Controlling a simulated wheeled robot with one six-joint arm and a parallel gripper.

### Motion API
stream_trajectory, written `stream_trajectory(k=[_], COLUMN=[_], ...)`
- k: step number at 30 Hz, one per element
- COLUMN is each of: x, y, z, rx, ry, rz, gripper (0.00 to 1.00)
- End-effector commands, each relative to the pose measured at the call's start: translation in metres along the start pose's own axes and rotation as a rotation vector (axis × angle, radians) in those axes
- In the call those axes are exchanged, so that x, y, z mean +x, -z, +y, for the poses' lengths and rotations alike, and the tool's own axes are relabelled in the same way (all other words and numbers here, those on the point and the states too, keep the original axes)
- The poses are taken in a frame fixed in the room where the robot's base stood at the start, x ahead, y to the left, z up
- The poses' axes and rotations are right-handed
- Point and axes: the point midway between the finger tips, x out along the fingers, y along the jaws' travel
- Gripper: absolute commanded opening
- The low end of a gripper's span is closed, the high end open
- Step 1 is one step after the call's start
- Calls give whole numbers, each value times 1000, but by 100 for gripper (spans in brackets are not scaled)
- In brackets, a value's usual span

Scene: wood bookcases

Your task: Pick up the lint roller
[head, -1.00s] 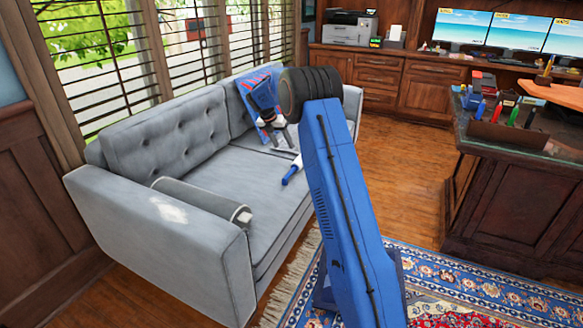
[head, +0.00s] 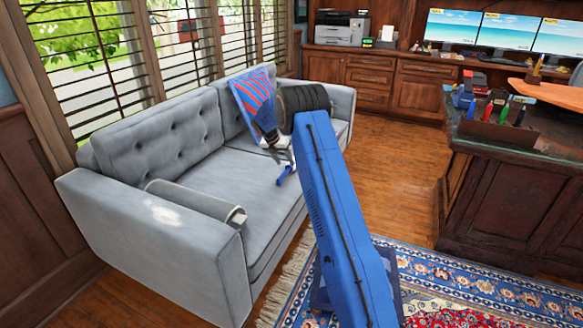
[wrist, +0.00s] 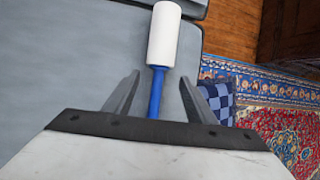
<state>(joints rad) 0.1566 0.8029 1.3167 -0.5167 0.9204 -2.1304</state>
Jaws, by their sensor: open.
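The lint roller (wrist: 163,35) lies on the grey sofa seat. In the wrist view its white roll points away from me and its blue handle (wrist: 156,92) runs back between my fingers. In the head view the blue handle (head: 285,175) shows by the seat's front edge, and the white roll is mostly hidden by my arm. My gripper (wrist: 159,80) is open, one finger on each side of the handle, with gaps visible. In the head view my gripper (head: 281,160) is low over the seat. The handle's near end is hidden by the gripper body.
A grey bolster (head: 190,203) lies by the sofa's near armrest (head: 150,250). A dark desk (head: 510,195) stands at right, with a patterned rug (head: 440,285) on the floor.

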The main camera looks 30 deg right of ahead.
Motion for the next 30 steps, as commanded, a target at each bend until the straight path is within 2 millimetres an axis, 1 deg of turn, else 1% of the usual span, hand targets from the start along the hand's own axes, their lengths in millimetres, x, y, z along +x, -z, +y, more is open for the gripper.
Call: stream_trajectory(k=[5, 12, 15, 22, 23, 24, 27, 28, 29, 30], x=[10, 41, 50, 53, 53, 53, 53, 53, 52, 52], y=[-1, -5, -6, -6, -6, -6, -6, -6, -6, -6], z=[0, 2, 2, 3, 2, 2, 2, 2, 2, 2], rx=[0, -1, -1, -1, -1, -1, -1, -1, -1, -1], ry=[1, 1, 0, 0, 0, 0, 0, 0, 0, 0], rz=[1, 1, -1, -1, -1, -1, -1, -1, -1, -1], gripper=[51, 51, 51, 51, 48, 39, 17, 17, 13, 13])
